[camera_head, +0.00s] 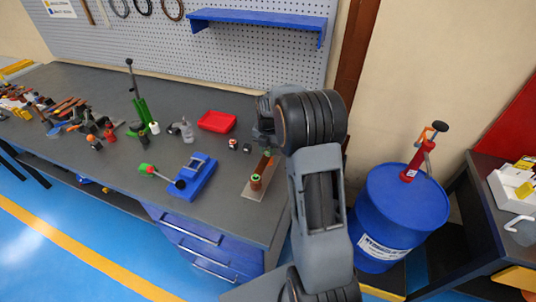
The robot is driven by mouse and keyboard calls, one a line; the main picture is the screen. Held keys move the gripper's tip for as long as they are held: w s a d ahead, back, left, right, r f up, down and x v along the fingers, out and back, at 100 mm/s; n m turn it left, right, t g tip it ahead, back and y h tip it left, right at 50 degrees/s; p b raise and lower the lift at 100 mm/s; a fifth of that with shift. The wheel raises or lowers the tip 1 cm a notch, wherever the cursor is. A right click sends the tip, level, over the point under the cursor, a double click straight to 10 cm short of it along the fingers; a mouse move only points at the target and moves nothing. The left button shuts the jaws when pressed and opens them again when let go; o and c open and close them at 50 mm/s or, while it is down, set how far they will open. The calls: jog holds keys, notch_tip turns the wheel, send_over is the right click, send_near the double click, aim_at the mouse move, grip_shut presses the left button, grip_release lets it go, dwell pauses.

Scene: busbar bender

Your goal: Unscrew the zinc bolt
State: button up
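My arm reaches over the right end of the grey workbench (100,120). My gripper is hidden behind my dark wrist, so its fingers cannot be made out. Below and left of the wrist, a pale metal plate (250,193) lies near the bench's right edge. A brown post with a greenish top (256,182) stands upright at the plate's near end. A reddish-brown part (264,162) shows at its far end, close under the wrist and partly covered. Two small dark-and-pale pieces (233,144) (247,148) stand left of the wrist. I cannot identify the zinc bolt at this size.
A blue bender-like tool (195,177) with a lever, a red tray (217,121) and a green lever tool (141,110) stand left. Tools clutter the bench's far left. A blue drum (400,205) with a red pump (418,160) stands right. A blue shelf (258,20) hangs above.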

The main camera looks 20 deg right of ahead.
jog(key=m, duration=0.5)
jog(key=shift+m, duration=0.6)
jog(key=m, duration=0.4)
jog(key=shift+m, duration=0.4)
jog(key=shift+p, duration=0.3)
jog(key=shift+m, duration=0.7)
jog(key=m, duration=0.4)
